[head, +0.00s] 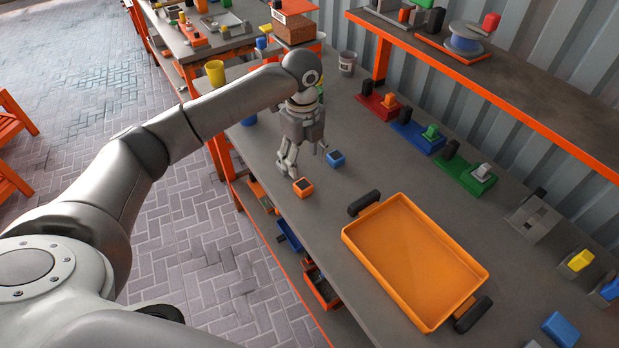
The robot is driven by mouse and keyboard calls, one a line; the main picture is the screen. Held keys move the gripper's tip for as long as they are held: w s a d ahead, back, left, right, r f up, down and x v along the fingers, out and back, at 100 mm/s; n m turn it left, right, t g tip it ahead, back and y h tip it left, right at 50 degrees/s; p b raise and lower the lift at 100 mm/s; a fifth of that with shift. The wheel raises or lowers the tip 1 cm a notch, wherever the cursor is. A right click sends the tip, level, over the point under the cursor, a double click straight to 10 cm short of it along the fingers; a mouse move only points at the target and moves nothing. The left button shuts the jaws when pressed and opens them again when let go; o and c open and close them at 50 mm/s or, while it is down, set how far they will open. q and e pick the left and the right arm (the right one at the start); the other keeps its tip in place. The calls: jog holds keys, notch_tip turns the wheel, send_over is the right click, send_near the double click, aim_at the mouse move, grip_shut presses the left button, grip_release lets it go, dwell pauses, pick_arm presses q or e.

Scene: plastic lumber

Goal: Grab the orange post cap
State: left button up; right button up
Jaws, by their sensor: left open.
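The orange post cap (303,188), a small orange cube with a dark top face, sits on the grey workbench (375,170) near its left edge. My left gripper (302,162) points down just beyond the cap in the head view, with its fingers spread and nothing seen between them. The cap appears apart from the fingers, though the exact gap and height are hard to judge. A similar blue cap (335,158) lies to the right of the gripper. My right gripper is not in view.
An orange tray (415,262) with black handles lies nearer, to the right. Red (372,107), blue (412,137) and green (462,178) fixtures line the wall side below an orange-edged shelf (500,97). A grey cup (347,63) stands behind the gripper.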

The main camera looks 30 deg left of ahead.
aim_at(302, 183)
pick_arm(q)
jog(key=f, duration=0.1)
jog(key=s+f, duration=0.1)
jog(key=f, duration=0.1)
jog(key=shift+f, duration=0.4)
jog(key=f+p, duration=0.1)
jog(key=f, duration=0.4)
jog(key=shift+w+a+p, duration=0.1)
jog(key=shift+w+p, duration=0.1)
jog(key=shift+p, duration=0.2)
jog(key=shift+f, duration=0.1)
jog(key=shift+c, duration=0.3)
jog(key=c, duration=0.9)
jog(key=shift+c, duration=0.5)
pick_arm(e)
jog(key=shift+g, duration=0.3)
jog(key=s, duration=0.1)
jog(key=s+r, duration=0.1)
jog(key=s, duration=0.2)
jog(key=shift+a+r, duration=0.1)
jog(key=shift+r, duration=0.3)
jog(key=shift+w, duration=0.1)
